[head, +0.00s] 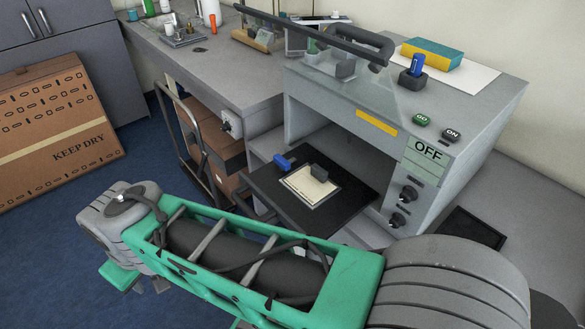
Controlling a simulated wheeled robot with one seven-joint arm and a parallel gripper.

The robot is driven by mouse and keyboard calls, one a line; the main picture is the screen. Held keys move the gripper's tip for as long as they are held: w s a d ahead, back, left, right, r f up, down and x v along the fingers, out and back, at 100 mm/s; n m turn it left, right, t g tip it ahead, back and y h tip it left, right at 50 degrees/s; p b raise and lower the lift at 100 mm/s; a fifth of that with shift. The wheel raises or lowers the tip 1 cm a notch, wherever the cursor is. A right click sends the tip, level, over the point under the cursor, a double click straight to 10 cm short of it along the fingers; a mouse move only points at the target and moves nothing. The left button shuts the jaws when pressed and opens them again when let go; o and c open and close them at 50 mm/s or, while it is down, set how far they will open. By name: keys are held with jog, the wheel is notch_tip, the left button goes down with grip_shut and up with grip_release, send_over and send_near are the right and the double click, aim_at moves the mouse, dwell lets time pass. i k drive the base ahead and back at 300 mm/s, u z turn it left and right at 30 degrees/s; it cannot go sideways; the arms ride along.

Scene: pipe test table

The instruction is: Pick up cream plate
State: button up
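The cream plate (304,190) lies flat on a black tray (345,203) that juts out from the front opening of a grey machine (435,150). The plate has dark markings on its face. A small dark grey block (320,173) stands at the plate's upper right edge and covers part of it. A blue piece (285,161) sits at the tray's upper left edge. My green and grey arm crosses the lower part of the picture, in front of the tray.
The machine has a raised clear cover (350,75), knobs (402,208), a green button (421,120) and an OFF display (427,151). A sponge-like block (432,54) lies on top. A cart frame (190,140) and a large cardboard box (55,130) are at left. Blue floor there is open.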

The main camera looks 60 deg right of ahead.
aim_at(312, 184)
jog(key=z, duration=2.35)
jog(key=i, duration=0.25)
jog(key=z, duration=1)
jog(key=k, duration=1.1)
jog(key=u, duration=1.4)
jog(key=i, duration=1)
